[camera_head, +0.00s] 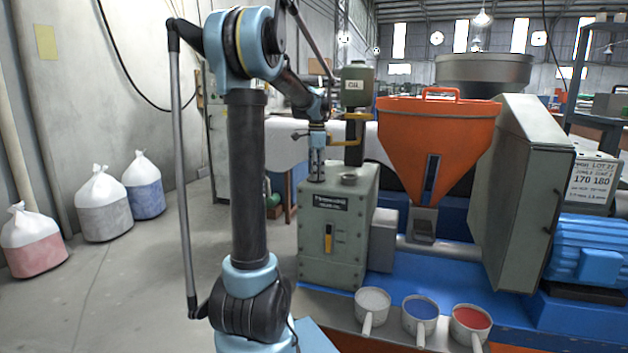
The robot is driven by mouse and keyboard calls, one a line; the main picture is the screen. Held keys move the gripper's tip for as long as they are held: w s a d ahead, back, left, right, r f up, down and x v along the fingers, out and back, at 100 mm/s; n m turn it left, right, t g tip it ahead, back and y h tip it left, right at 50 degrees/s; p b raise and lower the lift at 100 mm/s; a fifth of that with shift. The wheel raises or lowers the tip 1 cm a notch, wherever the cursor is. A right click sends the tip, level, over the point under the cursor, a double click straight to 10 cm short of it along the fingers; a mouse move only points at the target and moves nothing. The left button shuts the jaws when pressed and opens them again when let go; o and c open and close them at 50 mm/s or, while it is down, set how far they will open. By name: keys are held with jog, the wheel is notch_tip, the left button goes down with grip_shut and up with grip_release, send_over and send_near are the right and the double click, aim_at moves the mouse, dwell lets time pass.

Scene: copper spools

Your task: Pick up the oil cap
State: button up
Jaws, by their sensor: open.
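My gripper (316,176) points down over the left part of the top of a grey-green machine box (332,240). Its fingers are open and look small at this distance. I cannot tell whether they touch anything. A small dark round piece (349,179) sits on the box top, just right of the fingers. It may be the oil cap or a filler opening, but its details are too small to tell. A green labelled canister (357,86) stands above and behind the box, with yellow parts (345,143) below it.
An orange hopper (437,135) and a tall grey cabinet (520,195) stand to the right. Three cups with handles, grey (372,304), blue (420,312) and red (470,322), stand in front. Filled bags (103,210) rest on the floor at left.

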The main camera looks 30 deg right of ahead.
jog(key=shift+f, duration=0.15)
jog(key=c, duration=1.2)
jog(key=shift+c, duration=0.2)
